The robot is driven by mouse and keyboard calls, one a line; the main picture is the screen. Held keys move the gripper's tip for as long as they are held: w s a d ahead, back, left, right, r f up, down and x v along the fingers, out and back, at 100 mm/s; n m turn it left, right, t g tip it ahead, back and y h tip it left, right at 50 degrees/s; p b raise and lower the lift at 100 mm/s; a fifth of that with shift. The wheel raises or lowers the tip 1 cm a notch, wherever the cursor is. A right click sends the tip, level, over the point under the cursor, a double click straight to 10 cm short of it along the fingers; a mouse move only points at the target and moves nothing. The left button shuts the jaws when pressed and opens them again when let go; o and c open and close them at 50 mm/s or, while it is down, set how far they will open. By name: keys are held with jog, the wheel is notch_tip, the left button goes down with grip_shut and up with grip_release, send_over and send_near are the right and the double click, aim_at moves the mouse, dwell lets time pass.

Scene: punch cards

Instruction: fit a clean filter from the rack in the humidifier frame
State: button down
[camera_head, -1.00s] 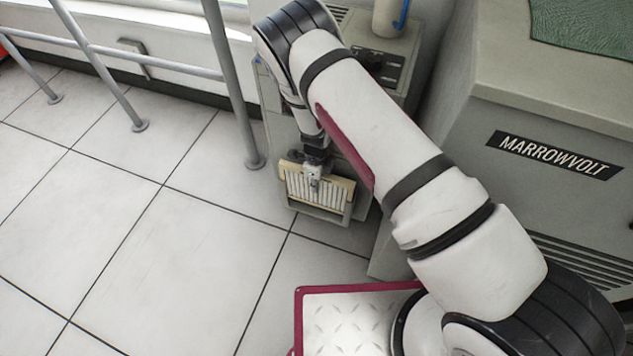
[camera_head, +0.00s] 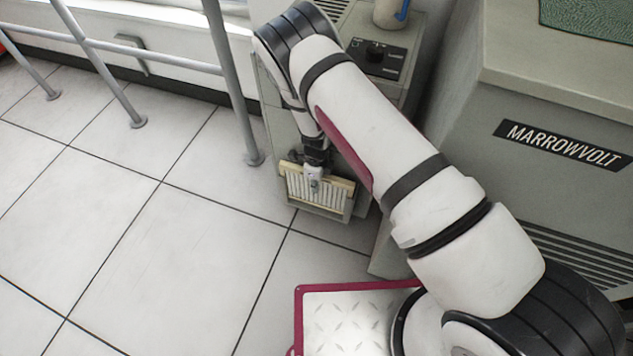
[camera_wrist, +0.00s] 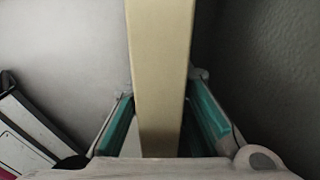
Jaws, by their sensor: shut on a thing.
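My gripper (camera_head: 315,178) is shut on a pleated filter (camera_head: 330,193) with a cream border and pale ribs. It holds the filter upright low at the front of the grey humidifier cabinet (camera_head: 345,212). In the wrist view the filter's cream edge (camera_wrist: 160,60) runs between my gripper's teal pads (camera_wrist: 165,125). A grey lower edge of the cabinet front shows just below the filter. I cannot tell whether the filter is seated in the frame or just in front of it. My arm hides much of the cabinet, and I cannot make out the rack.
A large grey MARROWVOLT machine (camera_head: 450,190) stands close on the right. A metal railing (camera_head: 232,90) rises at the left of the cabinet. A mug (camera_head: 391,13) and a control panel (camera_head: 378,57) are on the cabinet top. The tiled floor (camera_head: 150,230) at left is clear.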

jog(key=shift+f, duration=0.15)
dwell(0.3)
jog(key=c, duration=1.4)
grip_release()
jog(key=shift+c, duration=0.2)
jog(key=o, duration=0.5)
jog(key=shift+c, duration=0.2)
jog(key=shift+w, duration=0.15)
jog(key=shift+w+d+r+p, duration=0.1)
jog(key=shift+r+p, duration=2.1)
jog(key=shift+r, duration=0.85)
